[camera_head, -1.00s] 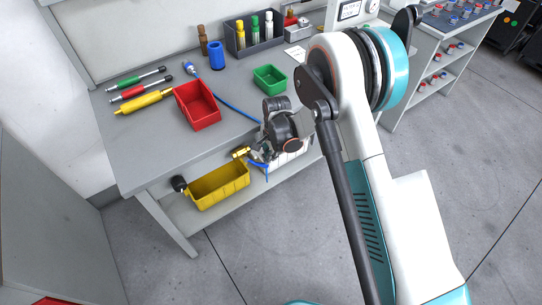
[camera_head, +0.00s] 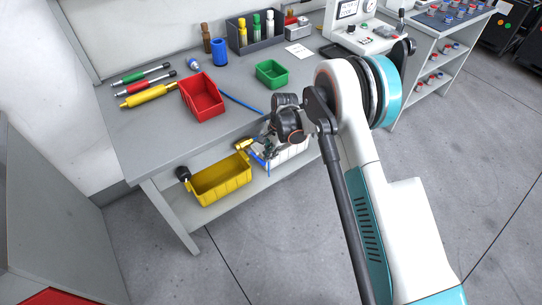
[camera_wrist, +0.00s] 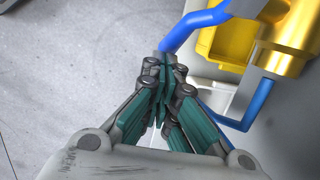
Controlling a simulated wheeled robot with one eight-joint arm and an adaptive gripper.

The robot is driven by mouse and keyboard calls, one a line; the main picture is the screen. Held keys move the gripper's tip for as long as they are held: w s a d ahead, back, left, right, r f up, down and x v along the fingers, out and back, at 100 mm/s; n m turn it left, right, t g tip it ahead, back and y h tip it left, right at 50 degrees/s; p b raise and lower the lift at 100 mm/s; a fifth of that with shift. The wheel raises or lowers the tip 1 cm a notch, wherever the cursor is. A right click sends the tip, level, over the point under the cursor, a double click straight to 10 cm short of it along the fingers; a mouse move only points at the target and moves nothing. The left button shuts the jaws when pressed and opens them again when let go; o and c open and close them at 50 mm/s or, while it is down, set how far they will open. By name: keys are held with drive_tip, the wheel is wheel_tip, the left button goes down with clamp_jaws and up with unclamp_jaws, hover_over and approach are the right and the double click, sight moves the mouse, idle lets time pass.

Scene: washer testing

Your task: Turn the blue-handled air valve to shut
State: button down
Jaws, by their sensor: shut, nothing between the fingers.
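The brass air valve (camera_wrist: 288,32) is at the upper right of the wrist view. Its blue handle (camera_wrist: 200,20) runs left from the brass body, then bends down toward my fingertips. A second blue piece (camera_wrist: 240,112) hangs below the brass body. My gripper (camera_wrist: 164,56) has its teal-padded fingers together and empty. The fingertips are at the handle's free end; I cannot tell whether they touch. In the head view, the brass valve (camera_head: 243,145) and blue handle (camera_head: 258,158) are at the bench's front edge. My wrist partly hides that area, and the fingertips are unclear there.
A yellow bin (camera_head: 222,182) sits on the lower shelf below the valve, beside a white bin (camera_head: 290,152). A red bin (camera_head: 202,97), green bin (camera_head: 272,74) and several tools are on the bench top. Open floor lies in front.

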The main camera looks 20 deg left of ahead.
drive_tip(key=shift+s+a+f+b, duration=0.4)
drive_tip(key=shift+s+a+f, duration=0.1)
drive_tip(key=shift+f, duration=0.15)
drive_tip(key=shift+s+a+f+b, duration=0.35)
drive_tip(key=shift+s+f+b, duration=0.1)
drive_tip(key=shift+f, duration=0.2)
